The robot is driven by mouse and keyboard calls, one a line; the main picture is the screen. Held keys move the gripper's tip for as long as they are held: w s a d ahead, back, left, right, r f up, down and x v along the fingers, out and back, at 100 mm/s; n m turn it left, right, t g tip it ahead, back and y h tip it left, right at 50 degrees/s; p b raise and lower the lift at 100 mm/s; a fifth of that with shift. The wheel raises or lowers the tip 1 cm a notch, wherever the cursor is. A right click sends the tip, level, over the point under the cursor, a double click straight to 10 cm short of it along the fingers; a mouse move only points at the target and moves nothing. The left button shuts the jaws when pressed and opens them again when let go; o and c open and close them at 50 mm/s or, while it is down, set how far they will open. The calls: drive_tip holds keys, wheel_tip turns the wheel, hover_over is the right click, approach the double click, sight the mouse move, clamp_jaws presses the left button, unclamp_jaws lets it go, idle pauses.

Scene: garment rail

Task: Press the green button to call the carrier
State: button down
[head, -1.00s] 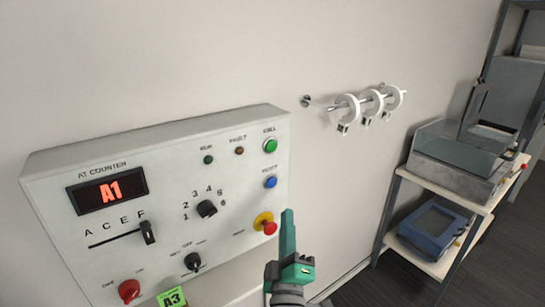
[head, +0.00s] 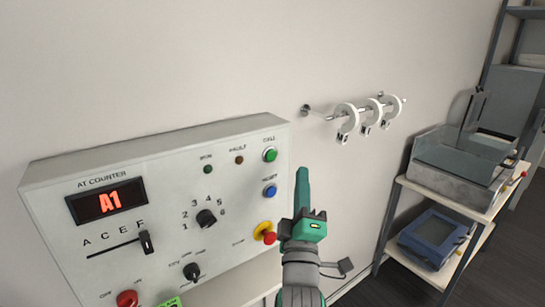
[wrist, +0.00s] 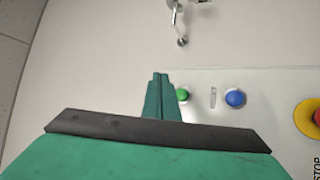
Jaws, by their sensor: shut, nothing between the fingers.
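The green button (head: 270,155) is at the upper right of the white control panel (head: 150,160), under a small label. My gripper (head: 303,175) is shut and empty, in front of the panel's right edge, with its fingertips a little right of and below the green button in the head view. In the wrist view my fingertips (wrist: 161,76) point at the panel side, and the green button (wrist: 182,94) shows just right of them, partly hidden by the fingers. I see no clear contact between fingers and button.
A blue button (head: 270,191) sits below the green one, and a red stop button on a yellow base (head: 265,232) is lower. A wall rail with white rings (head: 365,115) is to the right; a shelf (head: 452,190) stands farther right.

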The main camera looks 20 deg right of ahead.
approach(271, 155)
drive_tip(key=w+d+r, duration=0.3)
drive_tip(key=w+d, duration=0.1)
drive_tip(key=shift+s, duration=0.1)
idle(1.3)
drive_tip(key=shift+d, duration=0.1)
idle(0.6)
